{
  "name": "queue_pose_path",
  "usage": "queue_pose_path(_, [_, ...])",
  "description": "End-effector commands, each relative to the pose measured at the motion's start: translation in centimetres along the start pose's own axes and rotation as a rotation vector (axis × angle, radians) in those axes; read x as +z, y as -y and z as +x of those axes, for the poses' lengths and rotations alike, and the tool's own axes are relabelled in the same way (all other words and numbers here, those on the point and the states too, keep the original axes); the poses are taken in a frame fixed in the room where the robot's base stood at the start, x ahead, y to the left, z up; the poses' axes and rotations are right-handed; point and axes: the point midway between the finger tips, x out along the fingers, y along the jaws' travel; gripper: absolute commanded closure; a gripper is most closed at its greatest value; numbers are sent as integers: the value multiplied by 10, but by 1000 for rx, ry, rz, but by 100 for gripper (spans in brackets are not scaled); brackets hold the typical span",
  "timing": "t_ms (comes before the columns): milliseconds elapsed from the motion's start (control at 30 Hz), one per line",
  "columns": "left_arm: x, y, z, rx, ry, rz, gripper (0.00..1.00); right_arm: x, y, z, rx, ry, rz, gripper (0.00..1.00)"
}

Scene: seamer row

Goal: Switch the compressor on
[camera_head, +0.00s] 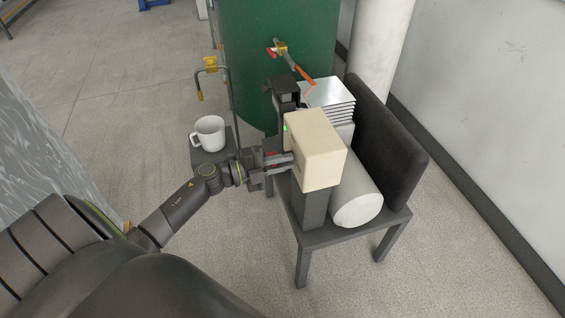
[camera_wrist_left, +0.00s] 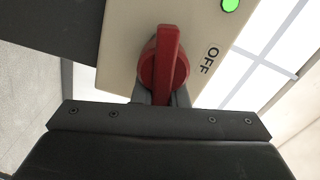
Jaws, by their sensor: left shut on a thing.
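A beige switch box (camera_head: 322,160) stands on a dark post in front of the compressor, which has a white cylinder (camera_head: 358,208) and a finned block (camera_head: 328,93). A red rotary knob (camera_wrist_left: 164,68) sits on the box's face, its grip bar roughly upright in the left wrist view. The word OFF (camera_wrist_left: 210,60) is printed to the right of the knob. A green lamp (camera_wrist_left: 231,5) glows on the same face. My left gripper (camera_head: 283,160) is shut on the knob; its fingers are partly hidden behind it. My right gripper is not in view.
A white mug (camera_head: 208,133) stands on a small dark stand (camera_head: 215,157) close beside my left arm. A green tank (camera_head: 270,60) with yellow and red valve handles stands behind. The compressor rests on a dark table (camera_head: 345,235). Open floor lies to the left.

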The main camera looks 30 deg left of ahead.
Motion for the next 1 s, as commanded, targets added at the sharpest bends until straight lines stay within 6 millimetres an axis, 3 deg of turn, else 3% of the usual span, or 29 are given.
queue_pose_path(400, [1,-8,-1,1,0,233,100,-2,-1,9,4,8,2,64])
queue_pose_path(1000, [1,-9,-1,3,0,284,100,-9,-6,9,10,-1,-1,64])
